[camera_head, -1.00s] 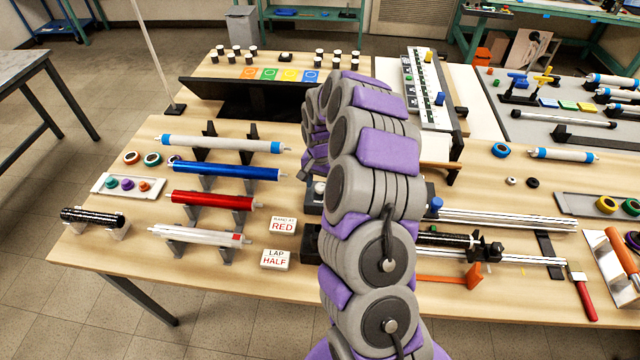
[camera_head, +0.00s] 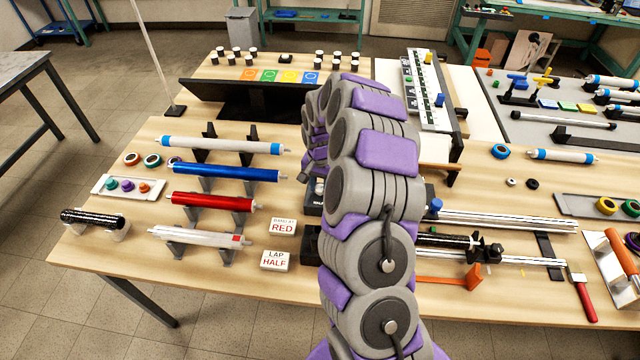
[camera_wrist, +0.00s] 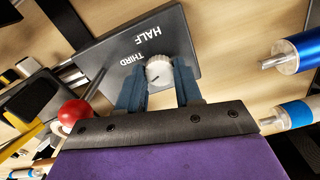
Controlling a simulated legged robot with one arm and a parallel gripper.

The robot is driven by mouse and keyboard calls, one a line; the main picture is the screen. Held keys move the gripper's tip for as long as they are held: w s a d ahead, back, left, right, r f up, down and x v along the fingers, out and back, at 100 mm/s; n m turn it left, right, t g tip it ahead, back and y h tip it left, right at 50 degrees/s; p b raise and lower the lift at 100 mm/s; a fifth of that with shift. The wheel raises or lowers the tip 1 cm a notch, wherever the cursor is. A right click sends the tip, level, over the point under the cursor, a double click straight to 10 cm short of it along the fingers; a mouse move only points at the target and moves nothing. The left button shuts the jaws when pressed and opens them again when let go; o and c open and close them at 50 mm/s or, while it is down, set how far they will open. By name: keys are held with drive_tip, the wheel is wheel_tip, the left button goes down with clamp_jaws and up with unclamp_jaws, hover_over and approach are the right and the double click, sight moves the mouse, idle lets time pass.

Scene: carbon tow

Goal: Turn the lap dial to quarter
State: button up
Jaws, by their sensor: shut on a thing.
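The lap dial (camera_wrist: 158,72) is a small round white knob on a dark grey plate (camera_wrist: 110,48) in the wrist view. The plate carries the white words HALF and THIRD, seen upside down; no QUARTER label is visible. My gripper (camera_wrist: 159,84) has one blue-grey finger on each side of the knob and is shut on it. A dark mark shows on the knob, but I cannot tell which word it points at. In the head view my arm hides the dial and my gripper.
A red ball (camera_wrist: 74,112) sits left of my gripper in the wrist view, and a blue roller end (camera_wrist: 302,52) is at right. In the head view, a card reading LAP HALF (camera_head: 275,260) stands below a card ending in RED (camera_head: 283,227). Rollers rest on stands at left.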

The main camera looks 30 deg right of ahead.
sight(320, 187)
drive_tip(key=shift+r+n+p, duration=0.15)
drive_tip(key=shift+n+p, duration=0.45)
drive_tip(key=shift+p, duration=0.05)
drive_tip(key=shift+n, duration=0.3)
drive_tip(key=o, duration=1)
drive_tip(key=shift+o, duration=0.2)
wheel_tip(320, 187, up, 17)
drive_tip(key=p, duration=0.2)
drive_tip(key=shift+p, duration=0.35)
